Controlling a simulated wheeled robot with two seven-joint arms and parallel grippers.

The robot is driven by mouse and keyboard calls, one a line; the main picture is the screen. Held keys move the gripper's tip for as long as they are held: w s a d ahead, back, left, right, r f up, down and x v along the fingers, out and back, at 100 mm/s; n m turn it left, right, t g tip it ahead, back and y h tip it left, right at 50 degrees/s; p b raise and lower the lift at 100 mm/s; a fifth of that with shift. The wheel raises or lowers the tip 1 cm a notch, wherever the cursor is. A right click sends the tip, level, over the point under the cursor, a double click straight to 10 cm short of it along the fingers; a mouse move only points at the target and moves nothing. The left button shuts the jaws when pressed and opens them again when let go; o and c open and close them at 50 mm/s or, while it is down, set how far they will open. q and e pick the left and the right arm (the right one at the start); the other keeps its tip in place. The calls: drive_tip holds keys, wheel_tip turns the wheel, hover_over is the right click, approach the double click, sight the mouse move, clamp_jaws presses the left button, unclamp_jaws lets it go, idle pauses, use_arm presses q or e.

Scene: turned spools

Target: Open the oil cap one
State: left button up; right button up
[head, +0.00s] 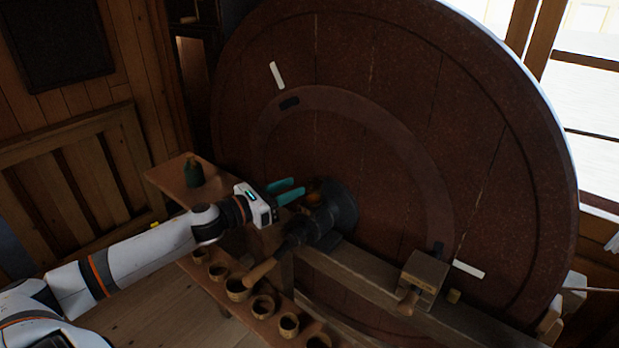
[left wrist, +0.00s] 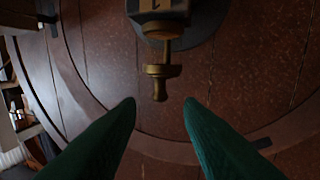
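A dark metal bearing housing (head: 335,212) sits at the centre of the big wooden wheel. A small brass fitting (head: 315,194), which looks like the oil cap, is on it. In the left wrist view the brass fitting (left wrist: 162,72) has a stem, a flange and a narrow tip, below a dark block. My left gripper (head: 299,188) is open, with its teal fingers pointing at the housing. In the left wrist view, its fingertips (left wrist: 160,102) stand apart on either side of the line of the brass tip, with nothing between them. My right gripper is not in view.
A wooden handle (head: 261,271) sticks out from the housing toward the lower left. Several small wooden cups (head: 237,289) stand on a low shelf below. A dark green bottle (head: 194,172) stands on a shelf at left. A wooden beam (head: 375,293) carries a block (head: 425,273).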

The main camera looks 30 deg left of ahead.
sight(310, 178)
use_arm(q)
drive_tip(key=shift+p+x, duration=1.2)
drive_tip(key=shift+x, duration=1.9)
drive_tip(key=shift+f, duration=0.1)
clamp_jaws()
